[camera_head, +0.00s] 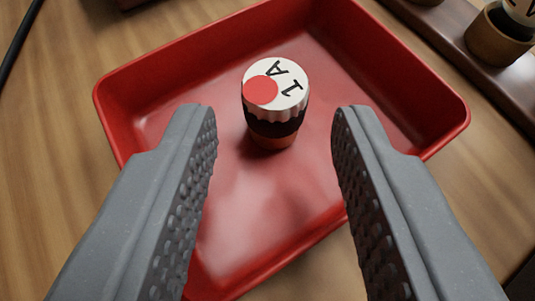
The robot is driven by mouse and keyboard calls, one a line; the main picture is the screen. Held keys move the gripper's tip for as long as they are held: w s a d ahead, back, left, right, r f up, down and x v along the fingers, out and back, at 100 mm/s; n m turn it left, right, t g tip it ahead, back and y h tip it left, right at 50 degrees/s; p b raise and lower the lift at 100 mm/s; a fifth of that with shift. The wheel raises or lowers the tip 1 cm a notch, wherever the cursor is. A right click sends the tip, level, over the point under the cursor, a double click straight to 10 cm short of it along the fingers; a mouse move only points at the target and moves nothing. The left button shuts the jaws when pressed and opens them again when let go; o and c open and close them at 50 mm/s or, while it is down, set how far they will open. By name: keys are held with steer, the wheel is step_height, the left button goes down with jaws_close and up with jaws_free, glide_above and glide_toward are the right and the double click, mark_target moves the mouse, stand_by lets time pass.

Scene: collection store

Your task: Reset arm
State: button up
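My gripper (274,118) is open, its two grey textured fingers reaching in from the lower left and lower right. Nothing is held between them. A small vial (274,115) with a white ridged cap stands upright in a red tray (165,75). The cap's top carries a red dot and black characters that look like "1A". The vial shows between and beyond the fingertips, apart from both. Below the cap it has a dark band and an orange-brown lower part. The rest of my arm is out of view.
The tray lies on a wooden surface (50,130). A black cable (20,42) runs at the upper left. The tray floor around the vial is clear.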

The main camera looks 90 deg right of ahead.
steer(key=shift+n, duration=0.3)
steer(key=d+r, duration=0.1)
steer(key=d, duration=0.1)
steer(key=d+r+b, duration=0.1)
steer(key=d+r, duration=0.1)
steer(key=w+d+r, duration=0.1)
steer(key=d, duration=0.1)
steer(key=shift+r+b, duration=0.2)
steer(key=shift+b, duration=0.15)
steer(key=d+r+n+t+y+p, duration=0.1)
steer(key=d+r+n+t+y, duration=0.15)
steer(key=r, duration=0.55)
steer(key=d+r+n+t+y, duration=0.15)
steer(key=r+n, duration=0.25)
steer(key=r, duration=0.4)
step_height(320, 180, up, 14)
steer(key=n+t+y+p, duration=0.1)
steer(key=n+t+y, duration=0.3)
steer(key=n+t, duration=0.15)
glide_above(255, 65)
steer(key=s+d, duration=0.2)
steer(key=s, duration=0.4)
steer(key=s+a+r+n+t+y, duration=0.1)
steer(key=s+r+n+t+y, duration=0.3)
steer(key=s+r, duration=0.4)
step_height(255, 65, up, 5)
steer(key=shift+a+f+n+t+p, duration=0.15)
steer(key=shift+n+t+p, duration=0.35)
steer(key=shift+t, duration=0.25)
steer(key=shift+s, duration=0.1)
